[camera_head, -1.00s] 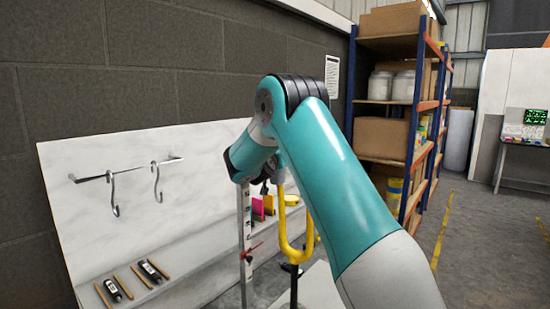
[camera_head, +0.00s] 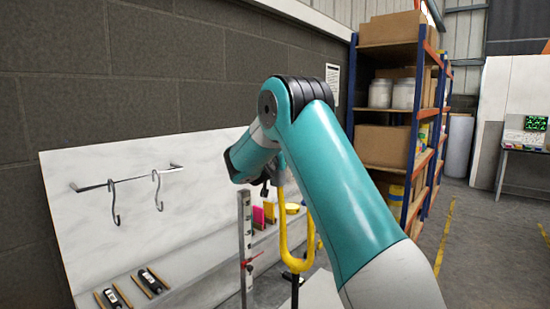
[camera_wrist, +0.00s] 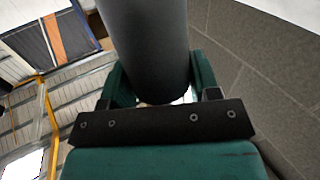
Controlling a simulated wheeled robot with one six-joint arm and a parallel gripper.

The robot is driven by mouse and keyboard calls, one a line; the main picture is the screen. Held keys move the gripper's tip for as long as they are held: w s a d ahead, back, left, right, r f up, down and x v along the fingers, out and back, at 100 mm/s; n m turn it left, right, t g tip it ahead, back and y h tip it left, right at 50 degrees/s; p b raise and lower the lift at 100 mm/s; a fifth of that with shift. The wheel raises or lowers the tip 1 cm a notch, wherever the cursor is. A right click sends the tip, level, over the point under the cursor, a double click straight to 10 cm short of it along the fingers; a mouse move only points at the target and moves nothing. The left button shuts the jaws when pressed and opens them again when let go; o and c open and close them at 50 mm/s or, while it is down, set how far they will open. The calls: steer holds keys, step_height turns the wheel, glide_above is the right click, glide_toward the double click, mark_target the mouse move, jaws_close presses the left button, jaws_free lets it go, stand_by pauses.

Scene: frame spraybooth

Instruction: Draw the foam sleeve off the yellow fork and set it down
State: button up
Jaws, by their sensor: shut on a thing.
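The yellow fork (camera_head: 283,238) stands upright, a U-shaped piece on a dark stem, in the head view. Its left tine rises towards my wrist; its right tine is largely hidden behind my arm. In the wrist view, the dark grey foam sleeve (camera_wrist: 147,40) is a thick round tube between the two green fingers of my gripper (camera_wrist: 153,84). The fingers are shut on it. In the head view my arm hides the fingers, and I cannot tell whether the sleeve is still around a tine.
A graduated post (camera_head: 245,235) with a red clamp stands just left of the fork. A white board with a hook rail (camera_head: 125,180) and a ledge with small tools (camera_head: 150,280) are at left. A loaded shelf (camera_head: 408,125) stands behind right. Floor at right is clear.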

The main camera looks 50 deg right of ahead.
steer(key=shift+s+a+r+p, duration=0.1)
steer(key=shift+r+p, duration=0.1)
steer(key=shift+r, duration=0.75)
steer(key=shift+s+a+r+p, duration=0.1)
steer(key=shift+r+p, duration=0.1)
steer(key=shift+r, duration=0.7)
steer(key=shift+w, duration=0.1)
steer(key=shift+f, duration=0.15)
steer(key=shift+r+p, duration=0.65)
steer(key=shift+r, duration=1.25)
steer(key=shift+r, duration=0.1)
steer(key=shift+r+p, duration=0.85)
steer(key=shift+r, duration=1.15)
